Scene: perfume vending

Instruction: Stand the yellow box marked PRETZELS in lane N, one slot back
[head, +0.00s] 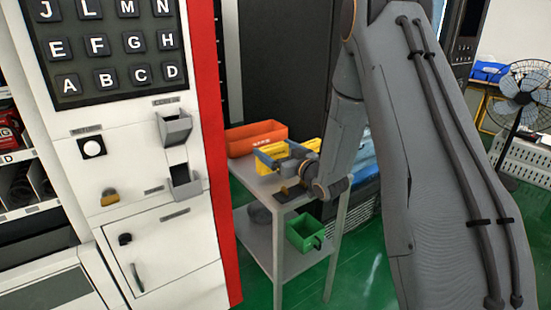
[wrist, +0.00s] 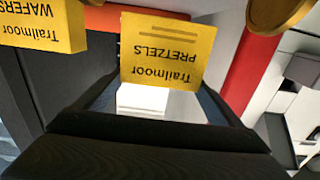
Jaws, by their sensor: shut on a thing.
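The yellow box marked PRETZELS (wrist: 167,50) is between the fingers of my gripper (wrist: 150,100) in the wrist view, its lettering upside down there. My gripper (head: 283,158) is shut on it. In the head view the box (head: 271,159) shows at the fingers, above the small grey table; I cannot tell whether it touches the tabletop. Lane N is not in view. The vending machine's keypad has a button N (head: 162,7).
A yellow WAFERS box (wrist: 38,24) is beside the held box. An orange bin (head: 256,139) stands on the grey table (head: 247,177), with a green bin (head: 305,232) below. The white vending machine (head: 165,240) with its red edge is close on the left. A fan (head: 525,85) stands far right.

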